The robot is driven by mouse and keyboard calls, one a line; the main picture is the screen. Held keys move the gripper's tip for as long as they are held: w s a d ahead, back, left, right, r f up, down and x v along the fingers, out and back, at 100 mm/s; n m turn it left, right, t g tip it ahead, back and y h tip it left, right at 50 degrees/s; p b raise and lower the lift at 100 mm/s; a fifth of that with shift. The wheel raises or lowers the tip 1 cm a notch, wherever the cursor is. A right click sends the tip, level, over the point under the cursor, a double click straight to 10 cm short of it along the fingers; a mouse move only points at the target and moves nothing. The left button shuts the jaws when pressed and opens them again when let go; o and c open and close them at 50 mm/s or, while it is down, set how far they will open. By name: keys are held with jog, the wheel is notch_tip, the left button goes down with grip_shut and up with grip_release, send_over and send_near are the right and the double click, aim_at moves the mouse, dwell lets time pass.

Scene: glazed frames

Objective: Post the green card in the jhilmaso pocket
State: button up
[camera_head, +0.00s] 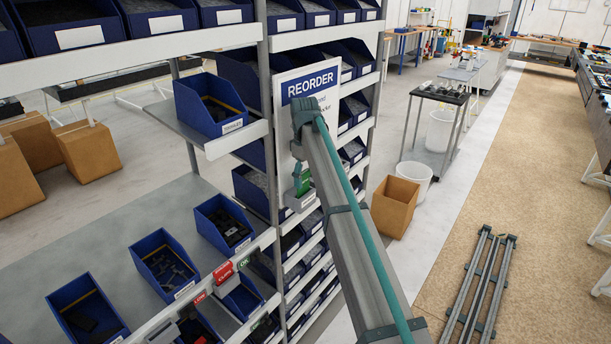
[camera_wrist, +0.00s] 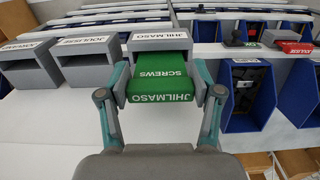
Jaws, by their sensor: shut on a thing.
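The green card (camera_wrist: 163,88), printed JHILMASO SCREWS, is between the two fingers of my gripper (camera_wrist: 164,92) in the wrist view. My gripper is shut on its sides. The card's far end reaches the mouth of the grey jhilmaso pocket (camera_wrist: 183,47), below its white label as pictured. How deep it sits inside, I cannot tell. In the head view the green card (camera_head: 306,174) is a small patch beside my arm at the reorder board (camera_head: 313,88); my arm hides much of that area.
Similar grey pockets, one labelled JOULISS (camera_wrist: 88,62), stand left of it in the wrist view. A blue bin (camera_wrist: 247,93) and a red card (camera_wrist: 296,47) are on the right.

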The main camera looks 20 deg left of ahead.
jog(key=shift+f, duration=0.1)
dwell(0.6)
jog(key=shift+f+b, duration=0.3)
jog(key=shift+f, duration=0.7)
jog(key=o, duration=1.1)
jog(key=shift+r, duration=0.15)
